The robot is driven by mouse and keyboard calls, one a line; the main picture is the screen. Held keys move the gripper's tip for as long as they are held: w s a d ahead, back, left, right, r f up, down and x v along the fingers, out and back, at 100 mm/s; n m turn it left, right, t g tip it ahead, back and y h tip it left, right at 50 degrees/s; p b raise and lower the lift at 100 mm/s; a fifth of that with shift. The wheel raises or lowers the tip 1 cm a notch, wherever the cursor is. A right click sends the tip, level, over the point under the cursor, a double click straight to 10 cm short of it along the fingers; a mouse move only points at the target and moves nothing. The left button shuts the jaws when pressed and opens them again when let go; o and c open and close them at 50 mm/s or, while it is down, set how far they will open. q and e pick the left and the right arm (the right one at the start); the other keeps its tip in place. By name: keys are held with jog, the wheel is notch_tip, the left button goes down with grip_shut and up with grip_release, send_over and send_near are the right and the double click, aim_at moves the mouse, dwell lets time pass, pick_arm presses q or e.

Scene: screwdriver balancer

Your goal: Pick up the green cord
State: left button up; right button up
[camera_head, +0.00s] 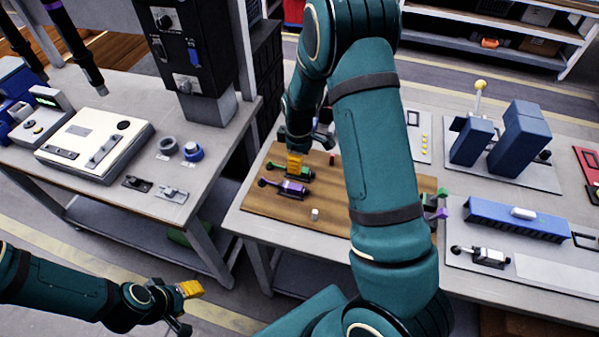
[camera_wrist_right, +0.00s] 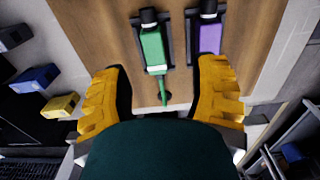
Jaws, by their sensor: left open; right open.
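The green cord (camera_wrist_right: 152,48) lies in a dark holder on the wooden board, with a thin green tail pointing down the right wrist view. In the head view only a bit of the green cord (camera_head: 308,171) shows beside the yellow fingers. My right gripper (camera_wrist_right: 162,98) is open, one yellow finger on each side of the tail's end, with the cord's body ahead of it. I cannot tell its height above the board. In the head view my right gripper (camera_head: 294,164) is over the board's upper left. My left gripper (camera_head: 192,289) is open and empty, left of the bench.
A purple piece (camera_wrist_right: 210,36) in a similar holder lies beside the green one, close to the right finger. The wooden board (camera_head: 275,207) has a small white cylinder (camera_head: 315,214) on it. My right arm hides the board's middle. A blue-block fixture (camera_head: 515,140) stands to the right.

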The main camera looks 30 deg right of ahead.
jog(key=f, duration=0.3)
jog(key=f+b, duration=0.1)
jog(key=f, duration=0.1)
jog(key=shift+w+d+f, duration=0.25)
jog(key=shift+w+f, duration=0.05)
grip_shut()
